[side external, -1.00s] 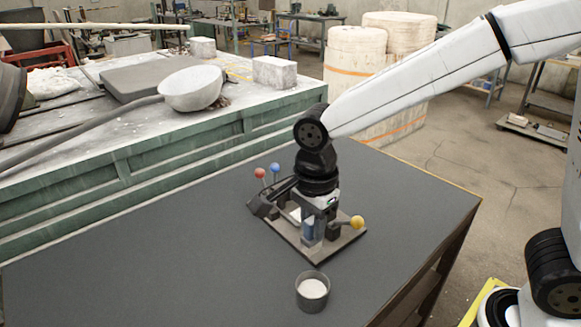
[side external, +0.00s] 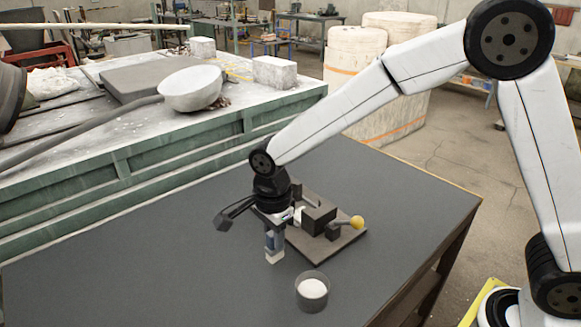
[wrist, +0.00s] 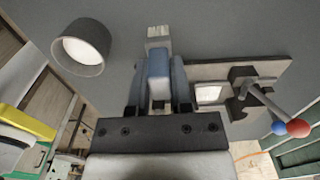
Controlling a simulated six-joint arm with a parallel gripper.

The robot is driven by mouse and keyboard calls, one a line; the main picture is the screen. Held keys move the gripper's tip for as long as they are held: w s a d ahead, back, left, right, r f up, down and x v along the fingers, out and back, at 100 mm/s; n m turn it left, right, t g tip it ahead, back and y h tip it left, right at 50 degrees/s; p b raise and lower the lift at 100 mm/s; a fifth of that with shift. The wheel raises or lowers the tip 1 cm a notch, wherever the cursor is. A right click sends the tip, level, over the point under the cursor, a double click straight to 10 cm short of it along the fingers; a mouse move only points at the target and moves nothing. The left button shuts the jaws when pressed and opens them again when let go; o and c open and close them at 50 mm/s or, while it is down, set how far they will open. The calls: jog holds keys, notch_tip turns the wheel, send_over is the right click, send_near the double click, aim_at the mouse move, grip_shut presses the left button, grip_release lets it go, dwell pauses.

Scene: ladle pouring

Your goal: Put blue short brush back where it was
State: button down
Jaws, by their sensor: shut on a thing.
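My gripper (side external: 275,238) is shut on the blue short brush (side external: 276,242), which hangs upright with its pale tip (side external: 275,257) down. In the wrist view, the blue brush (wrist: 158,67) lies between the two fingers of my gripper (wrist: 157,75). The brush is just off the front left edge of a brown board (side external: 345,240) with dark holders on it; whether its tip touches the table is hard to tell. A yellow ball-ended handle (side external: 357,222) is at the board's right.
A grey cup (side external: 312,303) with white contents stands close to the right and front of the brush. The dark table (side external: 130,265) is clear to the left. A green bench (side external: 130,170) with a ladle (side external: 190,90) stands behind.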

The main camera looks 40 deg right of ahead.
aim_at(273, 248)
jog(key=shift+w+a+f, duration=0.1)
jog(key=shift+w+f, duration=0.2)
jog(key=shift+f, duration=1.55)
jog(key=shift+f, duration=0.1)
jog(key=c, duration=0.5)
grip_release()
jog(key=shift+c, duration=0.2)
notch_tip(273, 248, up, 12)
jog(key=shift+r, duration=0.15)
